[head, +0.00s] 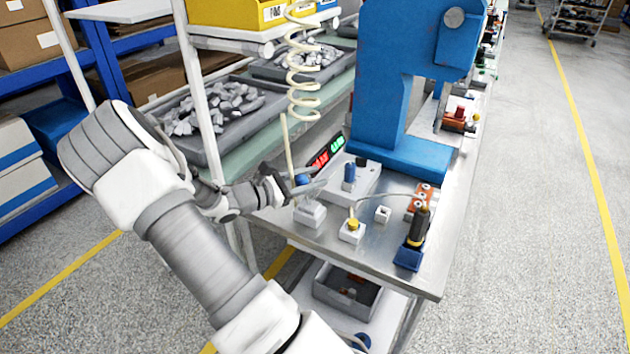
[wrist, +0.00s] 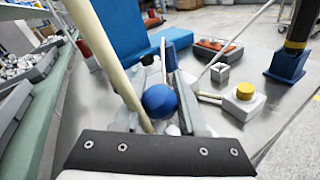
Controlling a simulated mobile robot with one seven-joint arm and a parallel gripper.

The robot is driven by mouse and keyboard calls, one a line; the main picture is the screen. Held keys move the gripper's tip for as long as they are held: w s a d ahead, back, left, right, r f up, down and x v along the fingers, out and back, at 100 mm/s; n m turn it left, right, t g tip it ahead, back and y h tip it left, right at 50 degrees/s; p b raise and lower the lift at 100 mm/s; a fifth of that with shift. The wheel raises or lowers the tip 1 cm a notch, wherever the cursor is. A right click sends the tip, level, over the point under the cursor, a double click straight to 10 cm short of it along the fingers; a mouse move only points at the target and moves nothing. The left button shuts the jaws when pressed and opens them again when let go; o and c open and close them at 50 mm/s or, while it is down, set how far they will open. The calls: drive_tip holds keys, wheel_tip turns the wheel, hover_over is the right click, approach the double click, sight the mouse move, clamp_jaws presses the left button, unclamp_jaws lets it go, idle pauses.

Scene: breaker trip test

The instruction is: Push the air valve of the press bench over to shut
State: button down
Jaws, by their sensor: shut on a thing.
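The air valve appears as a pale grey block (head: 310,214) with a round blue knob (head: 302,180) above it, at the near left corner of the metal press bench (head: 375,250). My gripper (head: 299,188) reaches in from the left at the knob. In the wrist view the blue knob (wrist: 160,101) sits between the fingers of my gripper (wrist: 163,88), which are shut on it. The valve's lower part is mostly hidden there, and I cannot tell the lever's exact angle.
A cream air hose (head: 286,133) hangs close beside my gripper; it passes left of the knob in the wrist view (wrist: 105,62). The blue press (head: 385,70) stands behind. A yellow-button box (head: 352,231), white cube (head: 382,214) and blue holder (head: 409,257) stand to the right.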

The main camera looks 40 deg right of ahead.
drive_tip(key=shift+s+d+f+m+y+b, duration=0.1)
drive_tip(key=shift+s+m+y+b, duration=0.3)
drive_tip(key=shift+s+m, duration=0.25)
drive_tip(key=shift+s+d+f+m+t+y+b, duration=0.1)
drive_tip(key=shift+s+f+m+t+y+b, duration=0.2)
drive_tip(key=shift+m+b, duration=0.25)
drive_tip(key=shift+s+d+f+m+t+y+b, duration=0.1)
drive_tip(key=shift+s+m+t+y+b, duration=0.1)
drive_tip(key=shift+s+m+t+b, duration=0.35)
drive_tip(key=m+b, duration=0.1)
drive_tip(key=b, duration=0.1)
drive_tip(key=s+t+y+b, duration=0.1)
drive_tip(key=b, duration=0.1)
drive_tip(key=shift+s+d+f+m+b, duration=0.1)
drive_tip(key=shift+d+f+m+b, duration=0.2)
drive_tip(key=shift+f+m, duration=0.1)
drive_tip(key=m+b, duration=0.1)
drive_tip(key=b, duration=0.1)
drive_tip(key=shift+s+t+b, duration=0.35)
drive_tip(key=shift+s, duration=0.05)
drive_tip(key=shift+c, duration=2.3)
unclamp_jaws()
drive_tip(key=shift+d, duration=0.1)
